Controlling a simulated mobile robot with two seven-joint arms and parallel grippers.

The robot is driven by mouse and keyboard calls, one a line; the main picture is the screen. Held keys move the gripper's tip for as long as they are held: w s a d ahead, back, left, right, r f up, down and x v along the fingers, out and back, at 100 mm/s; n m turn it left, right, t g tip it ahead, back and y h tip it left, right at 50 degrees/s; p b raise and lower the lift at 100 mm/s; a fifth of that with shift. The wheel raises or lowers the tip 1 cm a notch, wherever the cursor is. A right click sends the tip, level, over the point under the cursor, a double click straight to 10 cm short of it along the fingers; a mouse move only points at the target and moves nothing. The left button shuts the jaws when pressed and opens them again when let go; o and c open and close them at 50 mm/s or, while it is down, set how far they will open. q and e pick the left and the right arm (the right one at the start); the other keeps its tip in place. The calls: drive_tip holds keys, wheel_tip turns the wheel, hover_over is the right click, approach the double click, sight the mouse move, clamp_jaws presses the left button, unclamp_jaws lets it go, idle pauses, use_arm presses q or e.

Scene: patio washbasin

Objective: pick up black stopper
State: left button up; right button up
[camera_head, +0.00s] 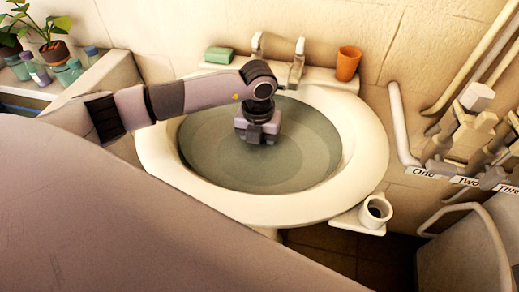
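My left arm reaches in from the left over the white washbasin (362,170). My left gripper (256,136) hangs over the basin's grey-green water (300,160), left of the bowl's middle. Its fingers are small and dark from this angle, so I cannot tell whether they are open or shut, or hold anything. I cannot make out a separate black stopper in the bowl; the arm covers part of it. A white cup (368,219) with a dark inside stands on a small ledge at the basin's front right. My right gripper is not in view.
A green soap bar (219,55), a tap (297,62) and an orange cup (347,64) stand along the basin's back. Potted plants and bottles (37,70) are at the far left. Pipes and labelled valves (470,125) line the right wall.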

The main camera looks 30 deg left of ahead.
use_arm(q)
drive_tip(key=shift+f, duration=0.4)
clamp_jaws()
drive_tip(key=shift+r, duration=0.15)
